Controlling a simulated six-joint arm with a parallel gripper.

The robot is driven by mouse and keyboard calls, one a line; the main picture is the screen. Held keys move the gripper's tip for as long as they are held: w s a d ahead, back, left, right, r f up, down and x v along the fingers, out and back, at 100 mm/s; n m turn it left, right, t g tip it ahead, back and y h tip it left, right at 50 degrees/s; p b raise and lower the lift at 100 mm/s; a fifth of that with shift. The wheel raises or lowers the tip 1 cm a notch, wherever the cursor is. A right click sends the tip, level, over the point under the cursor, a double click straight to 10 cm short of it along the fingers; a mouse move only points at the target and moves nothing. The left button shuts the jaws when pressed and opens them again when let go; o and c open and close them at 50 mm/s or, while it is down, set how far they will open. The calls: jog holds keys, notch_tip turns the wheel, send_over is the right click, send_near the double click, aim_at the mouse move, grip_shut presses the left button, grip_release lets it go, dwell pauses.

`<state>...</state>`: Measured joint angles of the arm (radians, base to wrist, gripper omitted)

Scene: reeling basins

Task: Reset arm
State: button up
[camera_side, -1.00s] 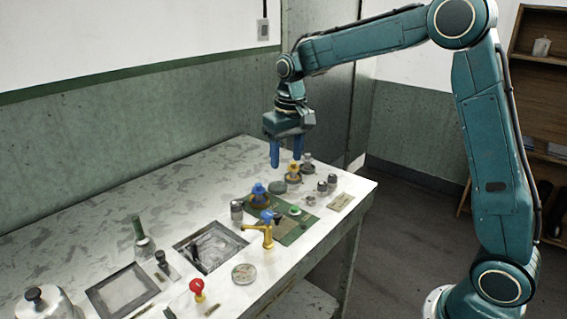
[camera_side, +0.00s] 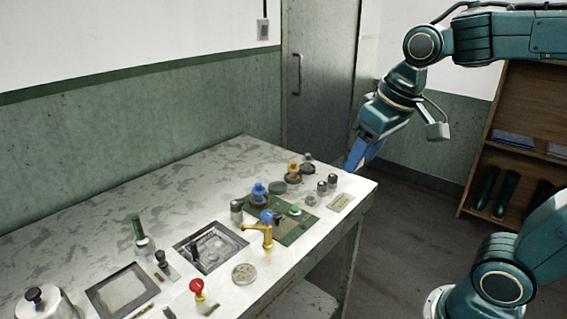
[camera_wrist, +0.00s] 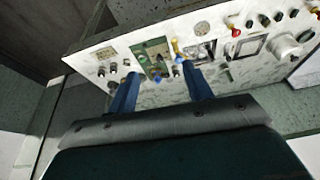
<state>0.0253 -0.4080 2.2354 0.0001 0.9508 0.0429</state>
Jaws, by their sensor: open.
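My gripper (camera_side: 358,160) hangs tilted in the air by the far right end of the worktable (camera_side: 90,215), clear of everything on it. In the wrist view its two blue fingers (camera_wrist: 160,92) are apart with nothing held between them. The table with its basins and fittings lies beyond the fingertips in that view.
On the table are a green panel (camera_side: 290,238) with a brass tap (camera_side: 267,232), a blue-topped knob (camera_side: 258,193), a red knob (camera_side: 197,289), two sunken basins and a lidded pot (camera_side: 45,305). A wooden shelf (camera_side: 535,115) with boots stands behind at right. The air above the table is free.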

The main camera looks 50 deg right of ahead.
jog(key=s+f+t, duration=0.1)
jog(key=s+f, duration=0.1)
jog(key=s, duration=0.6)
jog(key=shift+s+a+f+n, duration=0.2)
jog(key=shift+a+f+n, duration=0.05)
jog(key=shift+a+n, duration=0.15)
jog(key=shift+c, duration=0.2)
dwell(0.4)
